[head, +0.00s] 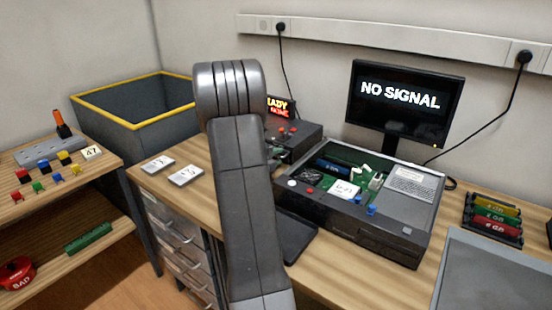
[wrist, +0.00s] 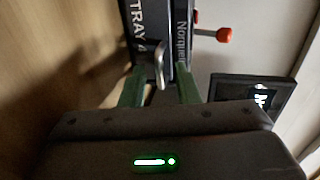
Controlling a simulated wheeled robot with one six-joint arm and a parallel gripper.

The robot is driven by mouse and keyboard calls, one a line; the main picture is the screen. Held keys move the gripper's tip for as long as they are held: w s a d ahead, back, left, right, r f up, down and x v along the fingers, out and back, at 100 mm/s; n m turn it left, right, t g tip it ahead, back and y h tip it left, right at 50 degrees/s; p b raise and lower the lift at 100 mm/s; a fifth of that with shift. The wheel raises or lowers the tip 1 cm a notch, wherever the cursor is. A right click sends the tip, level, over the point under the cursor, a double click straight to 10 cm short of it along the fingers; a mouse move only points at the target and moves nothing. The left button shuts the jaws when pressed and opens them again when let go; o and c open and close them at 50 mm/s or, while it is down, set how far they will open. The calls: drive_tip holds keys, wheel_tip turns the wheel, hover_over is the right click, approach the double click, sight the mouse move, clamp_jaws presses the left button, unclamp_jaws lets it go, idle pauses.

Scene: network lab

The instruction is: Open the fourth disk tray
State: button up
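In the wrist view a dark unit front (wrist: 182,30) carries the label "TRAY 4" and a second, partly cut-off label starting "Norque". A curved metal handle (wrist: 159,66) stands out from it between the labels. My gripper (wrist: 160,88) is open, with its two green fingers on either side of the handle's near end. I cannot tell whether they touch it.
A red-ended knob (wrist: 224,35) sticks out beside the unit. In the head view, a black box (head: 298,146) with red knobs stands behind my arm. An open computer chassis (head: 345,228) and a "NO SIGNAL" monitor (head: 402,108) stand to its right. A grey bin (head: 140,130) is at left.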

clamp_jaws()
drive_tip(key=f+v, duration=0.1)
drive_tip(key=v, duration=0.3)
drive_tip(key=f+b+v, duration=0.1)
drive_tip(key=v, duration=0.3)
drive_tip(key=f+v, duration=0.1)
drive_tip(key=v, duration=0.4)
drive_tip(key=shift+s+a+b, duration=0.25)
drive_tip(key=shift+s+b, duration=0.05)
drive_tip(key=shift+b, duration=0.1)
drive_tip(key=shift+s, duration=0.1)
unclamp_jaws()
